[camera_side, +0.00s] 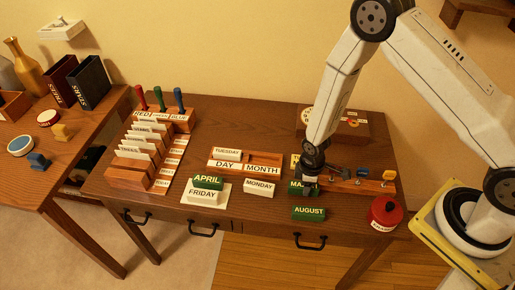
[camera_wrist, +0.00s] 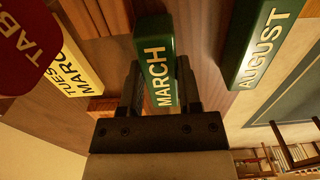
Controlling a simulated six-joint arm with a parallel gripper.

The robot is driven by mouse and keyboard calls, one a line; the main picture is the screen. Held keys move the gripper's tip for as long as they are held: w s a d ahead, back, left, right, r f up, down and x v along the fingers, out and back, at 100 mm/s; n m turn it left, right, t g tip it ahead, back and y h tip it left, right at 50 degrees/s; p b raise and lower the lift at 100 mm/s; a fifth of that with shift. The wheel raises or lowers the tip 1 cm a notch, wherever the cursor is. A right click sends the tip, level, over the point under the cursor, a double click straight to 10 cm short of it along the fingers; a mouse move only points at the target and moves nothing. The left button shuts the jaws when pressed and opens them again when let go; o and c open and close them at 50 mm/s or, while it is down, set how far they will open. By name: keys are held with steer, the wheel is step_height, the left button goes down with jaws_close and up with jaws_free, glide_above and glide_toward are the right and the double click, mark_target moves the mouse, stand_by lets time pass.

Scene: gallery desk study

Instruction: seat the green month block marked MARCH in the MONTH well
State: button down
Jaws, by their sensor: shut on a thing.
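The green MARCH block (camera_wrist: 155,62) is between the two fingers of my gripper (camera_wrist: 160,95) in the wrist view, its white lettering facing the camera. In the side view the MARCH block (camera_side: 295,188) is partly hidden by my gripper (camera_side: 309,182), which is over the right-middle of the desk. My gripper is shut on the block. I cannot tell whether the block is clear of the desk. The wooden calendar holder (camera_side: 244,172) lies to the left, with wells marked DAY and MONTH (camera_side: 263,170). A white TUESDAY block (camera_side: 228,154) is at its back left.
A green AUGUST block (camera_side: 308,212) lies in front of my gripper. A white MONDAY block (camera_side: 259,188) lies between the gripper and the green APRIL block (camera_side: 208,178) and white FRIDAY block (camera_side: 202,196). A red round pot (camera_side: 385,212) stands at right.

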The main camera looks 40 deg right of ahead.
steer(key=shift+r, duration=4.8)
step_height(320, 180, up, 4)
glide_above(299, 182)
steer(key=shift+s+a, duration=0.1)
steer(key=w+f, duration=0.2)
steer(key=w, duration=0.2)
steer(key=w+a+f, duration=0.1)
steer(key=w+f, duration=0.2)
steer(key=w, duration=0.1)
steer(key=w+f, duration=0.3)
steer(key=w, duration=0.1)
steer(key=shift+w+a+f, duration=0.25)
steer(key=shift+w, duration=0.05)
steer(key=shift+w+f, duration=0.35)
steer(key=shift+f, duration=0.05)
